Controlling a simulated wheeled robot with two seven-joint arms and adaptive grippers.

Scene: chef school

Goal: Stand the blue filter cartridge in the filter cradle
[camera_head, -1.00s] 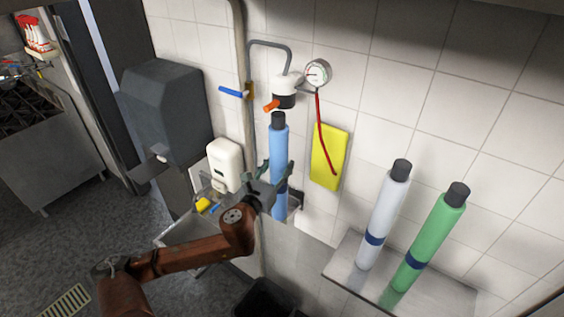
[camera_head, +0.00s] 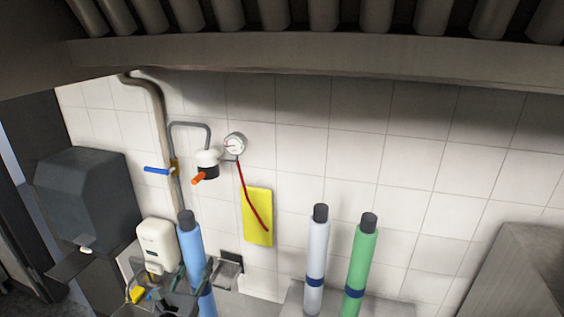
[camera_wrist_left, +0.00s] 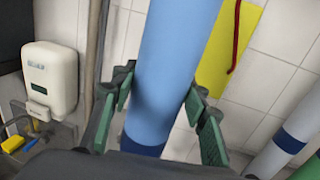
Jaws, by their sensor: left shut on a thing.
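The blue filter cartridge (camera_head: 191,245), with a black cap and a dark blue band, stands roughly upright in the head view. My left gripper (camera_head: 190,278) is shut around its body; the green-padded fingers lie on both sides of it in the left wrist view (camera_wrist_left: 158,95). The cartridge's lower end is cut off. A small metal bracket with a dark back plate (camera_head: 230,258), which may be the filter cradle, is on the wall just right of the cartridge. The cartridge looks apart from it. My right gripper is not in view.
Above is a white and black filter head (camera_head: 208,163) with an orange lever, beside a gauge (camera_head: 234,145). A yellow panel (camera_head: 258,218) hangs right. White (camera_head: 318,255) and green (camera_head: 361,258) cartridges stand on a shelf. A soap dispenser (camera_head: 158,246) is close on the left.

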